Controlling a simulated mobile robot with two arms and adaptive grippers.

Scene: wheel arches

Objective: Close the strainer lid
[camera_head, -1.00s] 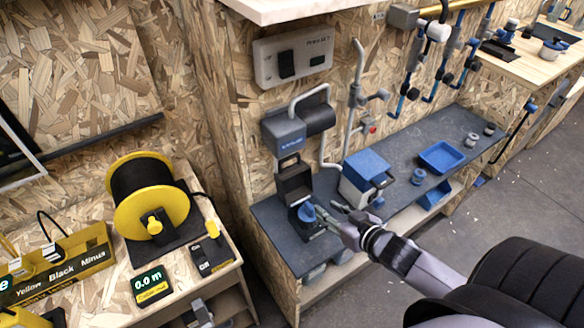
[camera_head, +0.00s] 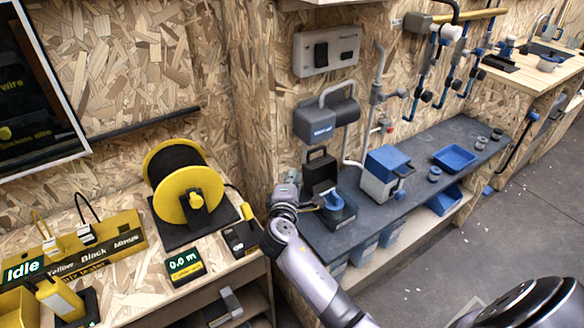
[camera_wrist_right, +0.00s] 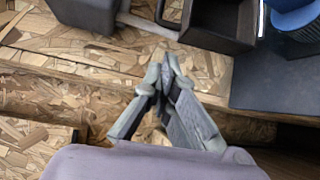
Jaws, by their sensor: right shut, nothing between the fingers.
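The strainer stands on the dark bench, with a blue round part (camera_head: 333,199) on its low dark base (camera_head: 338,217). Its dark box-like lid (camera_head: 320,172) stands raised, upright behind the blue part. In the right wrist view, the lid (camera_wrist_right: 228,40) shows as a hollow dark frame at the top, with the blue part (camera_wrist_right: 294,16) to its right. My right gripper (camera_head: 289,180) is left of the lid at the bench's left end. In the wrist view its fingers (camera_wrist_right: 170,66) are shut and empty, tips just below the lid, with contact unclear. My left gripper is out of view.
A blue and white box (camera_head: 383,174) and a blue tray (camera_head: 455,158) stand farther right on the bench (camera_head: 412,200). A grey and blue wall unit (camera_head: 315,124) hangs above the lid. A yellow cable reel (camera_head: 187,188) stands on the left table.

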